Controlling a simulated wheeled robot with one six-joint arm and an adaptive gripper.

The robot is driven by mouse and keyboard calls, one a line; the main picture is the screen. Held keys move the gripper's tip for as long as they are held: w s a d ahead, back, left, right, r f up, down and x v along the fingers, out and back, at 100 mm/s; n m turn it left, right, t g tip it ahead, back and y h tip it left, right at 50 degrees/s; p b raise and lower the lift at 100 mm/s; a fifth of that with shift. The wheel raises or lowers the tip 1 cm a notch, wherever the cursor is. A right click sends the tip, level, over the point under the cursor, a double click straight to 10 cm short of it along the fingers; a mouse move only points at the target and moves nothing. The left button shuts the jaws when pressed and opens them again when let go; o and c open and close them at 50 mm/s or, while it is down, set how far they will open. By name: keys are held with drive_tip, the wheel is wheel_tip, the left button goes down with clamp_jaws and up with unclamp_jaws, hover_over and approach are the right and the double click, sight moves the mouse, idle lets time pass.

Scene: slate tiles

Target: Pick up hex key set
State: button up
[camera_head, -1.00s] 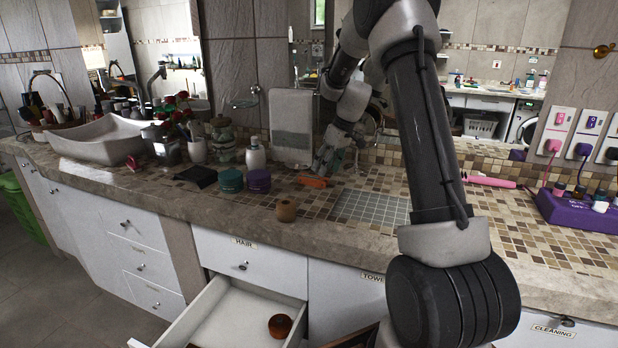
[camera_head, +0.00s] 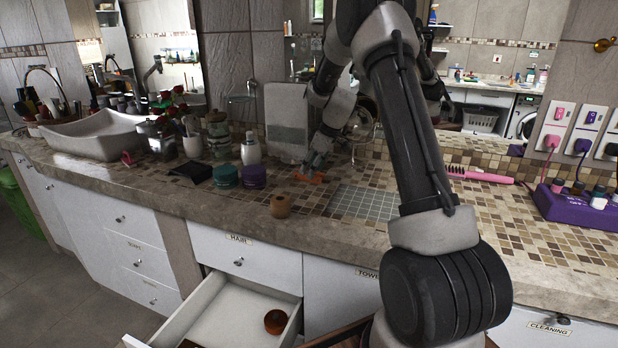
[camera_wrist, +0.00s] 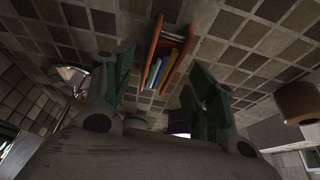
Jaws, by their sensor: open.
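The hex key set is an orange holder with several coloured keys, lying on the tiled counter; it shows in the wrist view (camera_wrist: 166,60) and, partly hidden by my gripper, in the head view (camera_head: 312,178). My gripper (camera_head: 316,166) is just above it at the back of the counter. In the wrist view my gripper (camera_wrist: 158,92) is open, with one green-padded finger on each side and the set seen between and beyond the fingertips. Nothing is held. I cannot tell whether a finger touches the set.
A purple jar (camera_head: 253,178) and a teal jar (camera_head: 225,177) stand left of my gripper. A soap bottle (camera_head: 250,150) is behind them. A grey grid mat (camera_head: 364,203) lies to the right. An open drawer (camera_head: 225,318) is below.

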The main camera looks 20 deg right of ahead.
drive_tip(key=shift+x, duration=0.85)
drive_tip(key=shift+f, duration=0.25)
drive_tip(key=c, duration=1.2)
